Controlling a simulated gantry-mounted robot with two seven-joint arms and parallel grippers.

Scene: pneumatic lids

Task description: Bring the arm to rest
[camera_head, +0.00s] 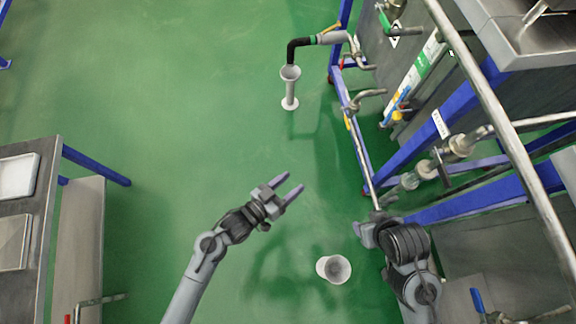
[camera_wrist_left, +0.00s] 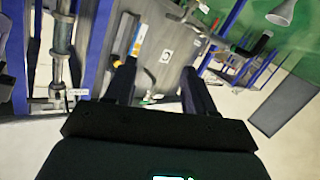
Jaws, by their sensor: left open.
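My left gripper (camera_head: 291,191) is in the middle of the head view, above the green floor. Its two purple-grey fingers are apart, with nothing between them. In the left wrist view its dark fingers (camera_wrist_left: 160,90) are spread, with pipes and panels far behind the gap. My right arm (camera_head: 405,245) comes in from the lower right of the head view, next to the blue frame. Its fingertips are not clear there, and I cannot tell whether that gripper is open or shut.
A white cup-like vessel (camera_head: 334,269) is on the floor between my arms. A pale funnel-topped stand (camera_head: 289,88) is below a black-ended pipe (camera_head: 300,46). Blue-framed pipework (camera_head: 450,125) fills the right. A steel bench (camera_head: 45,190) is at left.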

